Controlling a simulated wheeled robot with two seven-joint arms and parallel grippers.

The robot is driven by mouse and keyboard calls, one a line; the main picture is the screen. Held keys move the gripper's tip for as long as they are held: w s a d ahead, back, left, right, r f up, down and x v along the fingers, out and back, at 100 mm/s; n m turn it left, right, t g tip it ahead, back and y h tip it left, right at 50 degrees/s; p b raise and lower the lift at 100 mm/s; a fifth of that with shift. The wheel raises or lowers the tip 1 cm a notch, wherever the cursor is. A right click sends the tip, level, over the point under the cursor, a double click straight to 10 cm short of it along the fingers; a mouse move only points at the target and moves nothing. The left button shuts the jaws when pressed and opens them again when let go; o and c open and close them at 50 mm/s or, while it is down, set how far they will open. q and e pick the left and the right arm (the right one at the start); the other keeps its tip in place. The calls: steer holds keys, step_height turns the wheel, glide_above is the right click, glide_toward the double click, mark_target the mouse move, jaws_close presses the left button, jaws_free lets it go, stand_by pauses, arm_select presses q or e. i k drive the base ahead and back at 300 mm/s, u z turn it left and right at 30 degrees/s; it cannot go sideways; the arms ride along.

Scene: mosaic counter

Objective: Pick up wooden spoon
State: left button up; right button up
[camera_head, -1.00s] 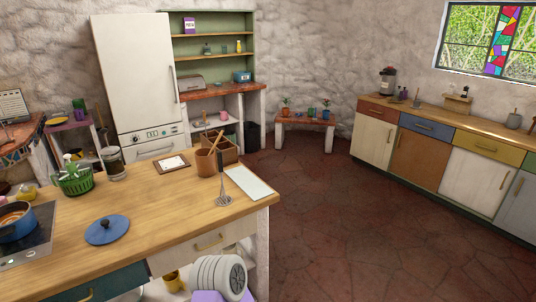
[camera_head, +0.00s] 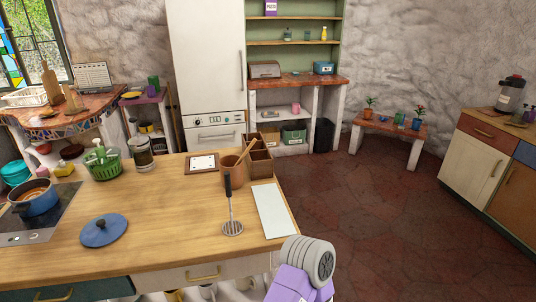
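A brown utensil pot (camera_head: 234,178) stands on the wooden island, with a light wooden handle (camera_head: 247,151) sticking out of it. I cannot tell whether that handle belongs to a wooden spoon, because its lower end is hidden in the pot. On the mosaic counter (camera_head: 62,125) at the far left, wooden utensils (camera_head: 72,97) stand near a taller wooden piece (camera_head: 50,84); they are too small to identify surely. Neither of my grippers is in view. Only a grey and purple link of my arm shows at the bottom right of centre.
The island (camera_head: 165,225) fills the foreground. The floor (camera_head: 345,205) at right is clear.

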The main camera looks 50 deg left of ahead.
mark_target(248, 149)
steer(key=i, duration=1.95)
steer(key=u, duration=3.6)
